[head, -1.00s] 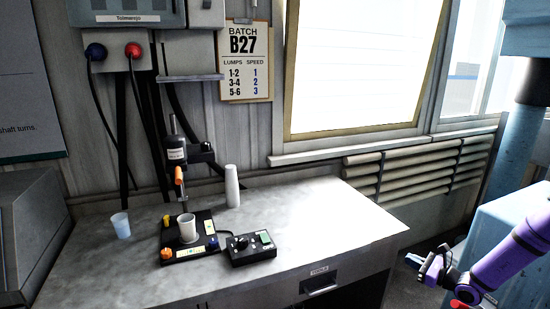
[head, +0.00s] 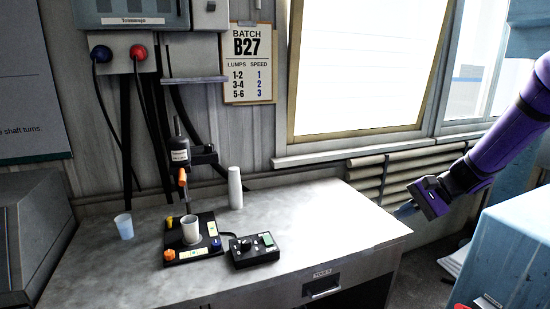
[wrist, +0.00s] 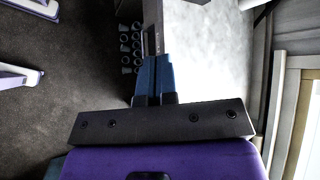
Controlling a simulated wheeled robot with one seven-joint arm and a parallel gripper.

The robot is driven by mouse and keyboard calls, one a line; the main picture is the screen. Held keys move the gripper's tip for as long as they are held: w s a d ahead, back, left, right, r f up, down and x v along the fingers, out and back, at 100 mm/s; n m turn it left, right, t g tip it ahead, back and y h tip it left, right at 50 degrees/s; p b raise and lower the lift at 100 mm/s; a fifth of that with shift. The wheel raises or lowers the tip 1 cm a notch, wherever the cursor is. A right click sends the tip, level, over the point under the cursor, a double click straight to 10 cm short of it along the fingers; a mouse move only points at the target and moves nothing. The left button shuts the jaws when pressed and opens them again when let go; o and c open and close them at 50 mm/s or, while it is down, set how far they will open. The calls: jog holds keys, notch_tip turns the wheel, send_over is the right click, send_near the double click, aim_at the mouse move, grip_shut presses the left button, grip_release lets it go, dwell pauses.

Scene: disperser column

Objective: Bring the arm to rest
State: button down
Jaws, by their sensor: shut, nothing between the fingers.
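My gripper (head: 404,211) is at the right end of the bench in the head view, with my purple arm coming in from the right edge. Its blue fingers (wrist: 154,80) are together in the wrist view, with nothing between them. It is apart from the disperser. The disperser column (head: 180,160) stands upright at the back of the bench on a black base (head: 205,250). A pale cup (head: 191,229) stands on that base under the orange part of the column.
The grey bench (head: 330,215) has a clear right half. A control box (head: 253,250), a stack of white cups (head: 235,188) and a pale blue cup (head: 124,226) stand on it. Wall pipes (head: 370,180) lie behind my gripper. A light-blue surface (head: 515,240) is at right.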

jog(key=s+a+r+n+h, duration=0.4)
jog(key=s+r+n+h, duration=0.2)
jog(key=s+r, duration=0.75)
jog(key=s+d+r+n+t+h, duration=0.1)
jog(key=s+n+t+h, duration=0.1)
jog(key=s, duration=0.5)
jog(key=s+d+r+n+t+h, duration=0.1)
jog(key=s+r+n+h, duration=0.1)
jog(key=s, duration=0.5)
jog(key=shift+s+d+t, duration=0.3)
jog(key=shift+s+t, duration=0.05)
jog(key=shift+t, duration=0.05)
